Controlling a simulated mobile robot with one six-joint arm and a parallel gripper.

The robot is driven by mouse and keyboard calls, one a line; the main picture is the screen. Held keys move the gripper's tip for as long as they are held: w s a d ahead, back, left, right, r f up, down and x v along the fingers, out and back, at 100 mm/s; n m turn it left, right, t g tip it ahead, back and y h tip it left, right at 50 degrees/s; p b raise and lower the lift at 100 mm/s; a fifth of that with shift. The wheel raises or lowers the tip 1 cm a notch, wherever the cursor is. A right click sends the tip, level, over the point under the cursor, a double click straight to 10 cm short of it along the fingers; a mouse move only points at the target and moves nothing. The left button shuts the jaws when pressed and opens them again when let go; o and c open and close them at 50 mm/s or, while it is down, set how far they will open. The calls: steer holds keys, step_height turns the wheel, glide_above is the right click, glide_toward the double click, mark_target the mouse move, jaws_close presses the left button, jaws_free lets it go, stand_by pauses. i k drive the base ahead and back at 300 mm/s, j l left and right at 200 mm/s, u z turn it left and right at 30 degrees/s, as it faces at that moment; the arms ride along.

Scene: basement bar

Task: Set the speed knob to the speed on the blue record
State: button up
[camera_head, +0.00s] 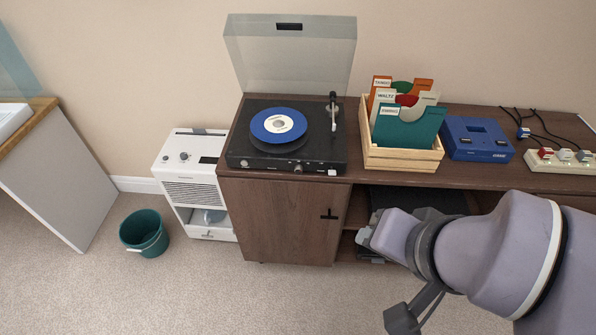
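The black turntable (330,150) stands on the brown cabinet with its clear lid (290,55) raised. The blue record (262,131) with a white label (279,124) lies on it; the label print is too small to read. The turntable's front edge has a small knob in the middle (297,168), another small control at the left (244,163) and a white button (332,172) at the right. I cannot tell their markings or which sets the speed. My gripper (366,239) is at the arm's end, in front of the cabinet and below the turntable; its fingers are unclear.
A wooden crate (400,160) of record sleeves stands right of the turntable, then a blue box (478,140) and a cream switch strip (560,160) with cables. A white appliance (195,185) and a green bin (144,233) stand left on the carpet. The cabinet's right side has open shelves.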

mark_target(298, 169)
steer(key=k+j, duration=0.1)
steer(key=j, duration=0.4)
steer(key=j+z, duration=0.1)
steer(key=j, duration=0.4)
steer(key=k+j, duration=0.15)
steer(key=j, duration=0.35)
steer(key=k+j, duration=0.1)
steer(key=j, duration=0.4)
steer(key=i+l, duration=0.15)
steer(key=i, duration=0.2)
